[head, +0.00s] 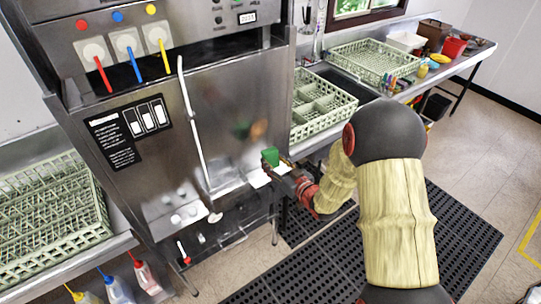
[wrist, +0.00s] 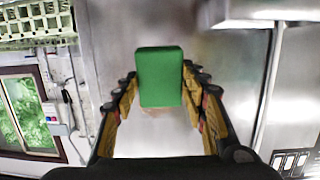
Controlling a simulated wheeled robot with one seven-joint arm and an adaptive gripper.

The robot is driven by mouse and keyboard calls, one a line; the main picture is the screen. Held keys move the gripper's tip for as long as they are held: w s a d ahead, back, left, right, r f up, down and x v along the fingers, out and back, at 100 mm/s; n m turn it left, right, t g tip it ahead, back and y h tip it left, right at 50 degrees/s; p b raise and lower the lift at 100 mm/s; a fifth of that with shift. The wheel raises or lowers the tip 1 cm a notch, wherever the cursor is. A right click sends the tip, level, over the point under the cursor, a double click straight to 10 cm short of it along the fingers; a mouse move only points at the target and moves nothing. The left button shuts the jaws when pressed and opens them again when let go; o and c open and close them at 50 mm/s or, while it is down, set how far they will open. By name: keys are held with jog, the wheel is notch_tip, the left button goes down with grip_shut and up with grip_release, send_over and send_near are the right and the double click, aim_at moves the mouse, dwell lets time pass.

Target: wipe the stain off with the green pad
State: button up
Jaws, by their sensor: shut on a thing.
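My gripper (head: 277,166) is shut on the green pad (head: 270,156), in front of the steel machine's front panel. The wrist view shows the green pad (wrist: 160,77) as an upright block between the two fingers of my gripper (wrist: 160,88). A blurry brownish smudge (head: 240,130) on the steel panel looks like the stain, up and left of the pad in the head view. A greenish blur beside it may be a reflection. I cannot tell whether the pad touches the panel.
A white vertical handle (head: 192,120) runs down the panel left of my gripper. A dish rack (head: 318,105) stands on the counter to the right, another rack (head: 45,215) at the left. Black floor mats (head: 300,265) lie below.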

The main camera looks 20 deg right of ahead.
aim_at(267, 154)
jog(key=r, duration=0.1)
jog(key=a+r+t+y, duration=0.1)
jog(key=r+t, duration=0.1)
jog(key=shift+a+r+n+y, duration=0.3)
jog(key=shift+r, duration=0.1)
jog(key=x, duration=0.5)
jog(key=shift+w+a, duration=0.15)
jog(key=shift+w, duration=0.15)
jog(key=shift+b+x, duration=0.3)
jog(key=shift+x, duration=0.75)
dwell(0.4)
jog(key=shift+f, duration=0.1)
